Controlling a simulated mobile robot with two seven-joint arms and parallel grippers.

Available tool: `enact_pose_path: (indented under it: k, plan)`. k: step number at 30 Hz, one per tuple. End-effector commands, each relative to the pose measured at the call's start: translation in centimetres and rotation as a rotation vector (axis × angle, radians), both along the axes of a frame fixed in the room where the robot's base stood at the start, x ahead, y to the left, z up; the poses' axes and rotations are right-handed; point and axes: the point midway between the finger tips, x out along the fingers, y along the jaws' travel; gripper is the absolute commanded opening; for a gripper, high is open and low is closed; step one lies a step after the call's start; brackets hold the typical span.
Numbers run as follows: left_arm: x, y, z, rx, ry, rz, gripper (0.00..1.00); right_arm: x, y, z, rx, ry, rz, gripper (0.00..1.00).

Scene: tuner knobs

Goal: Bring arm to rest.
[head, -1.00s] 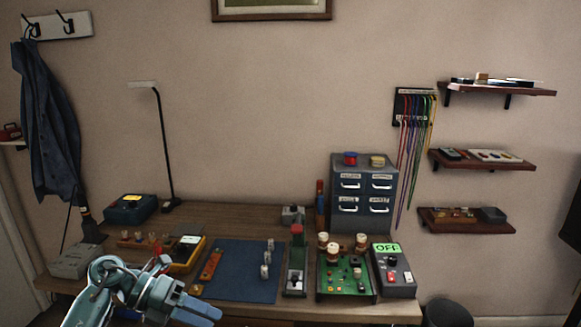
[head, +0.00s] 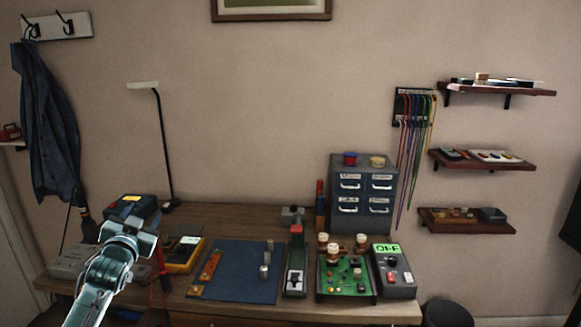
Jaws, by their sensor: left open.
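My left gripper (head: 130,236) is raised over the left end of the workbench (head: 330,311), pointing away toward the back. Its jaws are open, and I see nothing between them. It partly covers a dark box with a yellow display (head: 130,206) and other items behind it. A green circuit board (head: 346,278) with several cream-topped brown knobs stands at the right of the bench. Next to it is a grey unit (head: 395,279) whose green display reads OFF. My right gripper is out of view.
A blue mat (head: 236,285) with small metal pieces lies mid-bench. A yellow meter (head: 186,254) and a grey box (head: 72,263) are near my left arm. A tall thin lamp (head: 163,140) rises behind it. A drawer cabinet (head: 362,219) stands at the back right.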

Motion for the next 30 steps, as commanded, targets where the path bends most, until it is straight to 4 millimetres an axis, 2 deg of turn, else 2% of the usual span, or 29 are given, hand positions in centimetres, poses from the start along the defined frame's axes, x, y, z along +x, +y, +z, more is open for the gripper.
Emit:
enact_pose_path:
  k: [3,8,11,14,17,21,24,27,30]
  plan:
    - [-0.3,0.1,-3.7,-0.141,0.156,0.015,0.50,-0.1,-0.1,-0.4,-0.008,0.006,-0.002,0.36]
    - [-3.8,-3.4,-9.9,-0.136,0.226,-0.038,0.50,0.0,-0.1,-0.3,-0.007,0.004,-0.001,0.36]
    - [-6.6,-5.5,-13.6,-0.144,0.279,-0.070,0.50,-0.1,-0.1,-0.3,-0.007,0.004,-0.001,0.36]
    - [-10.4,-8.2,-17.7,-0.162,0.341,-0.109,0.50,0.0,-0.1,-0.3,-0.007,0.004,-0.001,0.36]
    - [-15.5,-11.1,-21.9,-0.193,0.416,-0.151,0.50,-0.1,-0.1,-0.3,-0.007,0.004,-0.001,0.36]
    - [-24.2,-15.3,-26.5,-0.259,0.528,-0.205,0.50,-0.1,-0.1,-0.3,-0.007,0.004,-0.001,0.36]
    - [-30.1,-17.8,-28.3,-0.312,0.600,-0.231,0.50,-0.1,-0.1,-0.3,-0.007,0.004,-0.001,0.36]
    - [-34.7,-19.4,-28.9,-0.359,0.655,-0.244,0.50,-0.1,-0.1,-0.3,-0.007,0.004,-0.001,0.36]
    - [-37.7,-20.5,-29.1,-0.393,0.689,-0.249,0.50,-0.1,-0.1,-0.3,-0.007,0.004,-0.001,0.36]
